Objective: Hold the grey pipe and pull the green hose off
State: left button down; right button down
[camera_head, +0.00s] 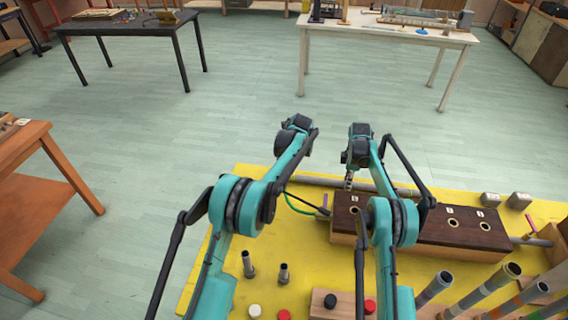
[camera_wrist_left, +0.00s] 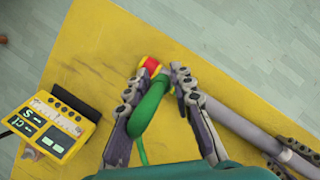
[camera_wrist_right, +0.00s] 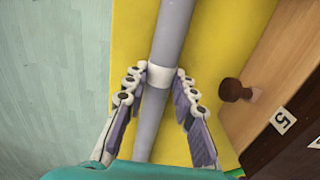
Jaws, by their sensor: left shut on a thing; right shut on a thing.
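The grey pipe (camera_head: 318,182) lies across the far part of the yellow table. My right gripper (camera_head: 348,182) is shut on it; in the right wrist view the pipe (camera_wrist_right: 174,35) runs between the fingers (camera_wrist_right: 162,78) at a white band. My left gripper (camera_wrist_left: 160,72) is shut there, at the hose end. Its fingers partly hide the joint. The hose (camera_head: 300,208) also shows in the head view.
A dark wooden box with numbered holes (camera_head: 440,228) stands close to the pipe, with a brown knob (camera_wrist_right: 236,90) on its side. A yellow meter (camera_wrist_left: 52,125) lies left of the hose. Upright tubes (camera_head: 440,285) and small caps occupy the near side.

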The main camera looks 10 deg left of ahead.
pick_arm(q)
jog(key=shift+r, duration=0.9)
pick_arm(e)
jog(key=c, duration=1.2)
grip_release()
jog(key=shift+o, duration=0.2)
